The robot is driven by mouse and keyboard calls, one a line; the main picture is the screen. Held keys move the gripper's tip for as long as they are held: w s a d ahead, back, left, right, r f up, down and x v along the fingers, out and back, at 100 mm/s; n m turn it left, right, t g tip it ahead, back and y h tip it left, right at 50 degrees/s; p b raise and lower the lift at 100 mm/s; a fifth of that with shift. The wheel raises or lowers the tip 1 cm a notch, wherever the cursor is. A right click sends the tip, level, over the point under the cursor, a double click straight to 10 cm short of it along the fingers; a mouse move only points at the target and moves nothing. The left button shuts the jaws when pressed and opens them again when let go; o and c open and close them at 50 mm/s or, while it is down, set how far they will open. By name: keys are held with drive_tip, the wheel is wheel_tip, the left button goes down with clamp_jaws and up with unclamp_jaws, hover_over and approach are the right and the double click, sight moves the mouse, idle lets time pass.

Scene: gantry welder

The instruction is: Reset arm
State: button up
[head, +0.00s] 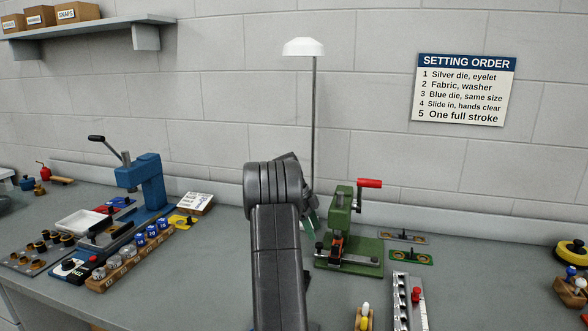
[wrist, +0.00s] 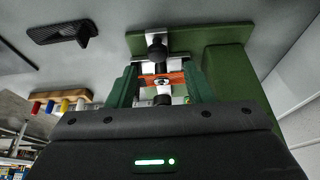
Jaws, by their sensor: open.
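My arm rises in the middle of the head view and hides most of my gripper. In the wrist view my gripper (wrist: 161,76) is open, with its two green fingers spread at the left and right. The green press (head: 341,233) stands on the bench just right of my arm, with a red-handled lever at its top. In the wrist view its green base (wrist: 180,40) lies beyond the fingertips. A black knob, a metal block and an orange part (wrist: 170,79) show between the fingers. I cannot tell whether the fingers touch any of them.
A blue press (head: 150,187) and a wooden die block (head: 130,262) stand to the left. A lamp pole (head: 314,120) rises behind my arm.

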sight(319, 246)
drive_tip(key=v, duration=1)
drive_tip(key=x, duration=1.4)
drive_tip(key=shift+s+d+f, duration=0.1)
drive_tip(key=shift+d+f, duration=0.05)
drive_tip(key=shift+f, duration=0.05)
drive_tip(key=shift+s+f+b, duration=0.15)
drive_tip(key=shift+s+b, duration=0.05)
drive_tip(key=shift+b, duration=0.2)
drive_tip(key=shift+s+a+n, duration=0.25)
drive_tip(key=shift+s+n, duration=0.25)
drive_tip(key=shift+s, duration=0.05)
drive_tip(key=shift+r, duration=0.25)
